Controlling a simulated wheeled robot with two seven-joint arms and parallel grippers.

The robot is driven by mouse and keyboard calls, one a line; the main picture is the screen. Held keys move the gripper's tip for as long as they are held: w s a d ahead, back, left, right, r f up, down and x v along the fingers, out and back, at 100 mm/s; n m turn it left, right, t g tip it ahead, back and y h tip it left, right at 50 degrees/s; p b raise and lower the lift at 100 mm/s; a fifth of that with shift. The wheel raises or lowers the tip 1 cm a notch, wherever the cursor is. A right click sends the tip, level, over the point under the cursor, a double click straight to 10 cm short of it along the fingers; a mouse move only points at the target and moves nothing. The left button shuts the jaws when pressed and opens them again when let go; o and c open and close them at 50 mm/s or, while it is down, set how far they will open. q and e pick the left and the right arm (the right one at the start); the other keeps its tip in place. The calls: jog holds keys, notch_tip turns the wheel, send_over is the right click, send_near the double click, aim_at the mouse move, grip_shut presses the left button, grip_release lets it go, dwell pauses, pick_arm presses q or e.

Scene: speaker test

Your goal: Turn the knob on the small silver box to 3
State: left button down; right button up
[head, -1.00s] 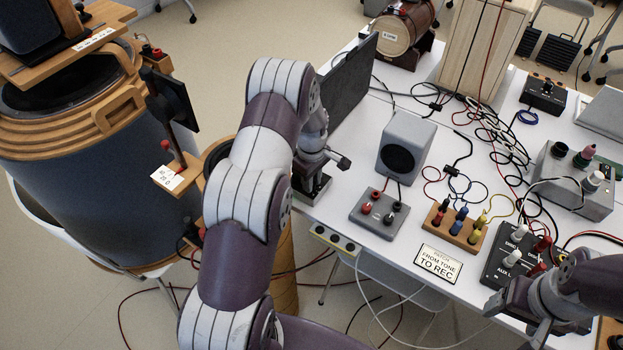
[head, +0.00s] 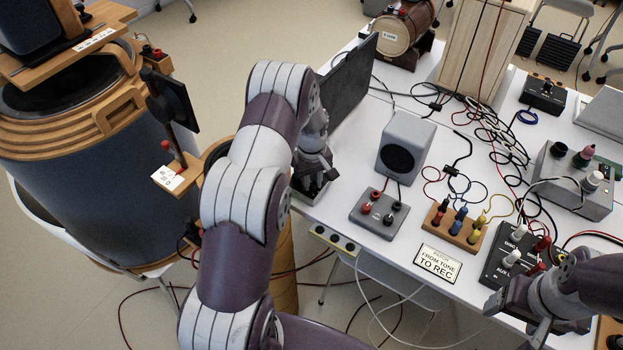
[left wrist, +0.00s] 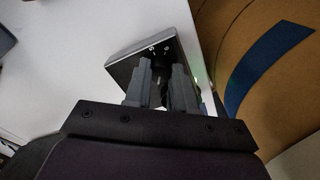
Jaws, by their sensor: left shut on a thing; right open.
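The small silver box (head: 309,193) stands at the left edge of the white table, mostly hidden under my left gripper (head: 318,176) in the head view. In the left wrist view, the box (left wrist: 150,47) shows a grey face with small marks, in front of my left fingers (left wrist: 161,78). The left gripper is shut on the box's knob, which the fingers largely hide. I cannot read which number the knob points to. My right gripper (head: 517,303) is open and empty over the front right of the table, by the black switch box (head: 500,268).
Right of the silver box are a grey terminal block (head: 378,214), a small grey speaker (head: 405,146) and a wooden jack block (head: 455,226). A dark panel (head: 349,82) stands behind my left gripper. Loose cables cover the middle. A large blue drum (head: 85,200) stands left.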

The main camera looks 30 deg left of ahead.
aim_at(312, 183)
dwell(0.3)
pick_arm(q)
jog(key=c, duration=0.9)
grip_release()
jog(key=shift+c, duration=0.2)
jog(key=shift+r, duration=0.1)
notch_tip(312, 183, up, 13)
jog(key=shift+f+b, duration=0.2)
jog(key=shift+b, duration=0.2)
